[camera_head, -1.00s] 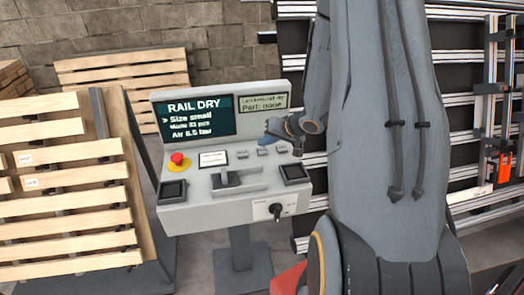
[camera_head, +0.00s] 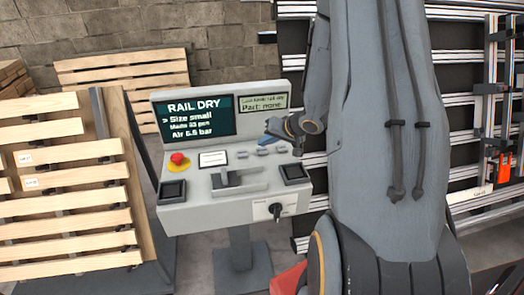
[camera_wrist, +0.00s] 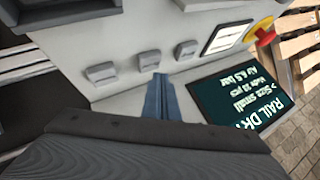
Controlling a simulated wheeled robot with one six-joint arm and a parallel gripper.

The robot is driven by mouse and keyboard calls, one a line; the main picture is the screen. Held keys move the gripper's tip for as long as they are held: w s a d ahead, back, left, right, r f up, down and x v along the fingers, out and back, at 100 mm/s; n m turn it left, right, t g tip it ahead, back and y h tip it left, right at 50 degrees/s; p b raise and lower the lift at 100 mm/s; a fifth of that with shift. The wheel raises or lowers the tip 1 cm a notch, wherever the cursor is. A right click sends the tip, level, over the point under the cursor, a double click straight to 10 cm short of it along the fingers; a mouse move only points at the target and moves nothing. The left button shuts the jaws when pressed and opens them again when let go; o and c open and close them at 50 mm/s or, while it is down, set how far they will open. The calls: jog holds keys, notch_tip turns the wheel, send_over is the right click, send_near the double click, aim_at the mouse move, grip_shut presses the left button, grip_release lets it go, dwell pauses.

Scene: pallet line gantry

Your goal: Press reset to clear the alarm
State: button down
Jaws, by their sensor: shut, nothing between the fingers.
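The grey control console (camera_head: 215,205) stands in the middle of the head view. Its sloped panel carries a row of small grey buttons, the left one (camera_head: 242,155) nearest the white label. In the wrist view I see three buttons: one at left (camera_wrist: 101,73), a middle one (camera_wrist: 149,60) and one at right (camera_wrist: 187,50). I cannot read which is reset. My gripper (camera_head: 264,140) is shut and empty above the row, near the screen. In the wrist view its blue fingertips (camera_wrist: 160,84) point just below the middle button; contact cannot be told.
A dark screen (camera_head: 194,118) reads RAIL DRY, beside a small display (camera_head: 263,102) reading Part: none. A red mushroom button (camera_head: 177,158) sits at the panel's left. Slatted wooden pallets (camera_head: 70,215) stand left.

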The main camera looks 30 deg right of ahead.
aim_at(265, 151)
jog(key=shift+f, duration=0.15)
jog(key=shift+f, duration=0.25)
jog(key=shift+f, duration=0.45)
dwell(1.0)
dwell(0.3)
jog(key=shift+r+p, duration=0.85)
jog(key=shift+p, duration=0.4)
notch_tip(265, 151, up, 5)
jog(key=p, duration=0.5)
jog(key=shift+p, duration=0.4)
